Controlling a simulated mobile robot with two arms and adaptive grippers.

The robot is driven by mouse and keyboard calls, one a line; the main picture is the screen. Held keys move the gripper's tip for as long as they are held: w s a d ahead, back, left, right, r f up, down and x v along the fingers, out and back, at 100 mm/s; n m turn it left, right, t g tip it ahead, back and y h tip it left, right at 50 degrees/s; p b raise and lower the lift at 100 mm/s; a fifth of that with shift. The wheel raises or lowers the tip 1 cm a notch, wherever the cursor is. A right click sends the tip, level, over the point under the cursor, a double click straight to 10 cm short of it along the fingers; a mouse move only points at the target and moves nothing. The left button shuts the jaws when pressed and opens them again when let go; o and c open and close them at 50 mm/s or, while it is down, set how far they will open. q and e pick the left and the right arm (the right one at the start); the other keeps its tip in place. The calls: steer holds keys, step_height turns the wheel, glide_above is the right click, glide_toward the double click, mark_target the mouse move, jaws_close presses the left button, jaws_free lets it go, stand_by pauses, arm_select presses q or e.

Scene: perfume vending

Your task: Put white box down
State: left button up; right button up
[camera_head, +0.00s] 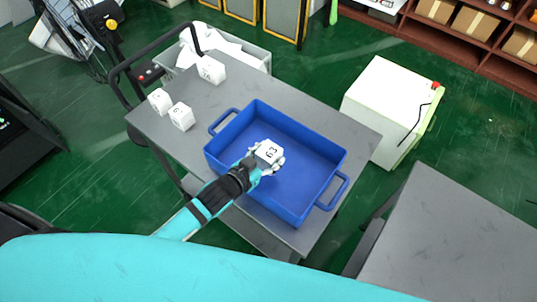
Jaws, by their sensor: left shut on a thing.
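My left gripper (268,163) is shut on a white box (268,151) with dark marks on its top. It holds the box over the inside of a blue tray (311,170) with two handles. I cannot tell whether the box touches the tray floor. The tray stands on a grey cart top (345,125); no other thing shows inside it, though my arm hides part of its near left side. My right gripper is not in view.
Three other white boxes stand on the cart: one at the back (211,69) and two at the left (160,100) (181,116). A grey bin (258,58) is behind the cart. A pale cabinet (385,105) and a grey table (450,240) are at the right.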

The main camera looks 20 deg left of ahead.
arm_select(q)
steer(key=shift+f, duration=0.3)
steer(key=o, duration=1.1)
steer(key=shift+o, duration=0.2)
steer(key=shift+r, duration=0.25)
steer(key=b+v, duration=0.1)
steer(key=v, duration=1.1)
steer(key=shift+r, duration=0.35)
